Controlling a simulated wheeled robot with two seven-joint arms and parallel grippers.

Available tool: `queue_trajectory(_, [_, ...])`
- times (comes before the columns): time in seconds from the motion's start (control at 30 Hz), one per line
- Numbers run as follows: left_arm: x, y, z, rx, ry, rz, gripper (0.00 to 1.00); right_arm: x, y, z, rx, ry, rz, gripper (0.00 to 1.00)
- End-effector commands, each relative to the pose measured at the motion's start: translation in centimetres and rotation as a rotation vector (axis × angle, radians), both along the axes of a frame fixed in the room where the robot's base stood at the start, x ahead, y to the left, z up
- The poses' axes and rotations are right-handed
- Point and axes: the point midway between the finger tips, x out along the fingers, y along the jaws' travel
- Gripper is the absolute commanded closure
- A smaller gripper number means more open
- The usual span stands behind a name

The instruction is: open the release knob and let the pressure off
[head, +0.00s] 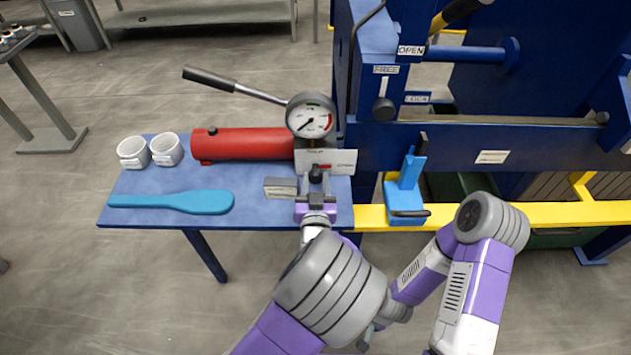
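The red hydraulic pump (245,143) lies on the blue side table. Its round gauge (311,118) has a white face with green and red bands, and its dark needle appears to point to the lower left. The release knob (316,171), small and dark with some red near it, is at the pump's front below a white label plate. My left gripper (316,181) is at the knob, with its two fingers apart on either side of it. Whether they touch it is too small to tell. My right gripper is hidden behind my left arm.
The pump's lever (235,86) slants up left. Two white cups (134,153) and a blue paddle (172,201) lie on the table (125,181). The blue press frame (450,146), yellow rail (530,214) and a blue-handled tool (408,190) stand to the right.

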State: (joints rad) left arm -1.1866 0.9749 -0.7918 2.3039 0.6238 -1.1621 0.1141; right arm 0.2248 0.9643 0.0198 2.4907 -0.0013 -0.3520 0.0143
Motion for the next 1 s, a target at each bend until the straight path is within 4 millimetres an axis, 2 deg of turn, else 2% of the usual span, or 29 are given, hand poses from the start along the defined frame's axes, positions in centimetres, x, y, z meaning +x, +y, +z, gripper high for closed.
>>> queue_trajectory(0.37, [-0.2, 0.0, 0.0, 0.000, 0.001, -0.001, 0.51, 0.0, 0.0, 0.1, 0.000, 0.000, 0.000, 0.50])
queue_trajectory(0.47, [-1.2, -0.1, 0.0, -0.001, 0.003, -0.002, 0.51, 0.0, 0.0, 0.3, 0.000, 0.000, 0.000, 0.50])
queue_trajectory(0.8, [-6.6, -0.3, 0.0, -0.001, 0.002, -0.002, 0.51, 0.0, 0.0, 1.1, 0.000, 0.000, 0.000, 0.50])
queue_trajectory(1.0, [-7.6, -0.3, 0.0, 0.000, 0.000, 0.000, 0.51, 0.0, 0.0, 1.2, 0.000, 0.000, 0.000, 0.50])
